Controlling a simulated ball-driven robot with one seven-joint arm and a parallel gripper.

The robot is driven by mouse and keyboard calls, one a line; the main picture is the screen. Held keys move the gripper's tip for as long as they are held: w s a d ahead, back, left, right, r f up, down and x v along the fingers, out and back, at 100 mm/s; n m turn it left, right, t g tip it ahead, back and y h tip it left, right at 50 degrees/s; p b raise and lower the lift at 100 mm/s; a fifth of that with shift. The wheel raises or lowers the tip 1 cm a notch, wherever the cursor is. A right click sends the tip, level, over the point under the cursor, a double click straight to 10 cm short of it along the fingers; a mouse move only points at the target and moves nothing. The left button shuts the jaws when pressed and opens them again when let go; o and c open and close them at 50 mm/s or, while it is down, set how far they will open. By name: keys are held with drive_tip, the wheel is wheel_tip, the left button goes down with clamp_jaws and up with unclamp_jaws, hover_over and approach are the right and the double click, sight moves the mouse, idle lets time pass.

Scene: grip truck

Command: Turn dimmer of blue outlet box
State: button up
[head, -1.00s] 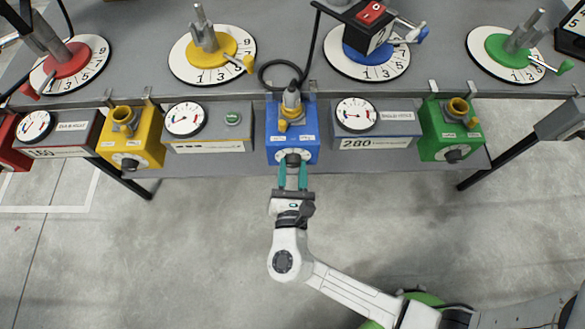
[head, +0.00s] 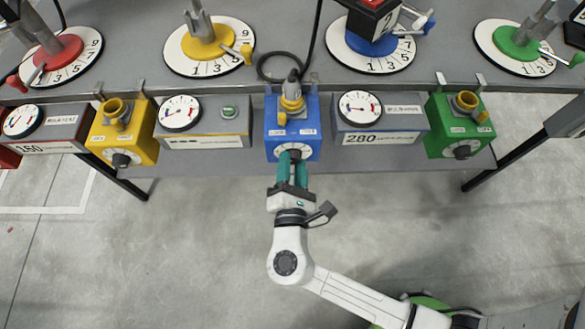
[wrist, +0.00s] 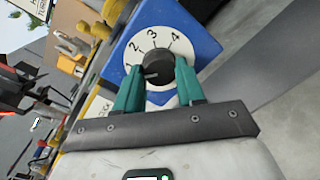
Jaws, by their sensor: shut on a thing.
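The blue outlet box (head: 306,110) hangs on the front of the grey bench in the middle of the head view, with a plug in its yellow-ringed socket (head: 291,92) on top. Its front carries a black dimmer knob on a white numbered dial. In the wrist view the box (wrist: 190,28) is tilted, and the dial (wrist: 157,39) shows 2, 3 and 4 around the dark dimmer knob (wrist: 158,68). My gripper (wrist: 158,78), with teal fingers, is shut on the knob, one finger on each side. It also shows in the head view (head: 293,158), where the fingers partly hide the knob.
A yellow outlet box (head: 135,143) and a green one (head: 448,135) hang at either side. Between them are gauge boxes, one marked 280 (head: 378,138). Numbered turntables stand on the bench above. The floor (head: 190,250) in front is clear.

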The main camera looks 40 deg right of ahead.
drive_tip(key=m+b, duration=0.4)
drive_tip(key=m, duration=0.1)
drive_tip(key=shift+f+y, duration=0.25)
drive_tip(key=shift+y, duration=0.05)
drive_tip(key=shift+r+m+b, duration=0.15)
drive_tip(key=shift+m+b, duration=1.65)
drive_tip(key=shift+m, duration=0.2)
drive_tip(key=shift+r, duration=0.1)
drive_tip(key=o, duration=1)
drive_tip(key=shift+o, duration=0.2)
drive_tip(key=v, duration=1.1)
drive_tip(key=shift+d, duration=0.1)
